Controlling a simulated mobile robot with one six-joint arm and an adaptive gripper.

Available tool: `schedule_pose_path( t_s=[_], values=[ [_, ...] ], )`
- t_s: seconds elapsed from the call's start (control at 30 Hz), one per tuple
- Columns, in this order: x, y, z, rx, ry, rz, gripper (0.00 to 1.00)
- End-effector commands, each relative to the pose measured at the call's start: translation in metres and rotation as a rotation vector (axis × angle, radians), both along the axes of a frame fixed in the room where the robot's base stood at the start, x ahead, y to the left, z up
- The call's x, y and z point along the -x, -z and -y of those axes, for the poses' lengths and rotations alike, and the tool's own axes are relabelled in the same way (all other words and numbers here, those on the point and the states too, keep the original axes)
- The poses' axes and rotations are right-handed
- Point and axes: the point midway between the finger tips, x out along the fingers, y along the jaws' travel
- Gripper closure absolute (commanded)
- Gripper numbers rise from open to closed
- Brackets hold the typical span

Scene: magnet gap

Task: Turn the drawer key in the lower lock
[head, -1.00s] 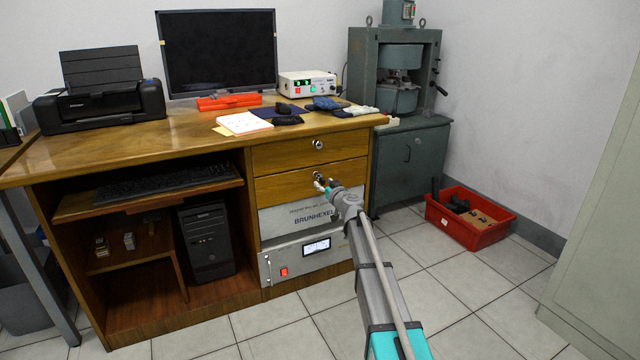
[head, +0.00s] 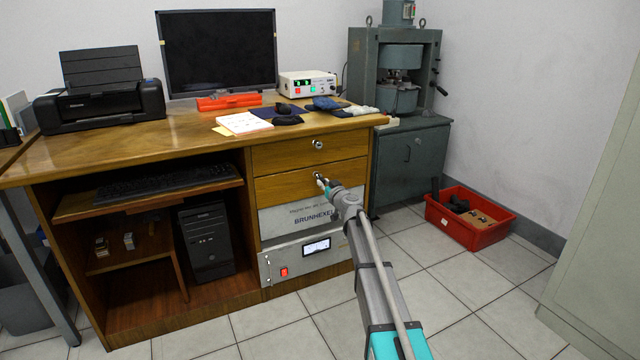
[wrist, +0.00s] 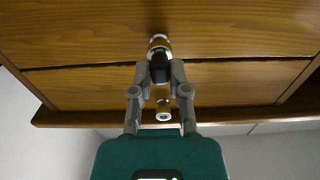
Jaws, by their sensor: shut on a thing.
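My gripper (wrist: 160,75) is shut on the black head of the drawer key (wrist: 160,68). The key points at the lower lock (wrist: 159,40), a silver and brass cylinder on the drawer front, and appears to sit in it. In the head view my gripper (head: 324,183) is against the lower wooden drawer (head: 285,188), and the fingers mostly hide the key. The upper lock (head: 318,145) shows above it on the upper drawer (head: 280,155). A brass piece with a silver end (wrist: 163,106) shows between my fingers in the wrist view; I cannot tell what it is.
The wooden desk (head: 190,135) carries a monitor, a printer and papers. Below the drawers are grey instrument panels (head: 305,258). A green press cabinet (head: 410,160) stands to the right. A red crate (head: 470,232) is on the floor. The tiled floor before the desk is clear.

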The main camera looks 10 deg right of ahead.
Motion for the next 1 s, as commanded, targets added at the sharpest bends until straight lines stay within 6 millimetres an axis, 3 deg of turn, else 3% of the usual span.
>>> schedule_pose_path(
  t_s=[0.27,0.7,1.0],
  values=[
    [0.0,0.0,-0.0002,0.013,0.0,0.004,1.0],
    [0.0,0.0,-0.0006,0.26,-0.001,0.084,1.0],
    [0.0001,0.0,-0.0013,0.287,-0.002,0.093,1.0]
  ],
)
